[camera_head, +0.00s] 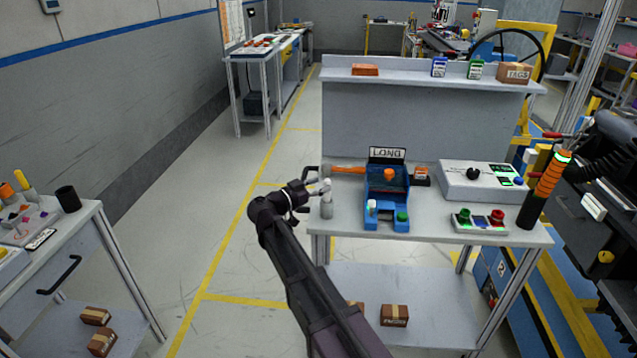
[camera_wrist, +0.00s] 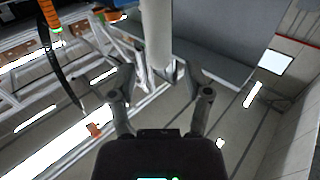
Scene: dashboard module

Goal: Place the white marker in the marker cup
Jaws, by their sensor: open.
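A pale upright cylinder that looks like the white marker (camera_head: 327,206) stands at the left edge of the grey workbench in the head view. In the wrist view the white marker (camera_wrist: 157,40) runs down from the top edge between my fingers. My gripper (camera_head: 315,189) is open beside it, fingers on either side; I cannot tell whether they touch it. It also shows in the wrist view (camera_wrist: 158,86). A black cup (camera_head: 68,198), which looks like the marker cup, stands upright on the left table. Its inside is too small to make out.
The left table (camera_head: 82,228) also holds orange and yellow upright items. A blue box (camera_head: 387,187), a grey control box (camera_head: 480,182) and a button panel (camera_head: 480,220) sit on the workbench. Open floor (camera_head: 205,210) lies between the tables.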

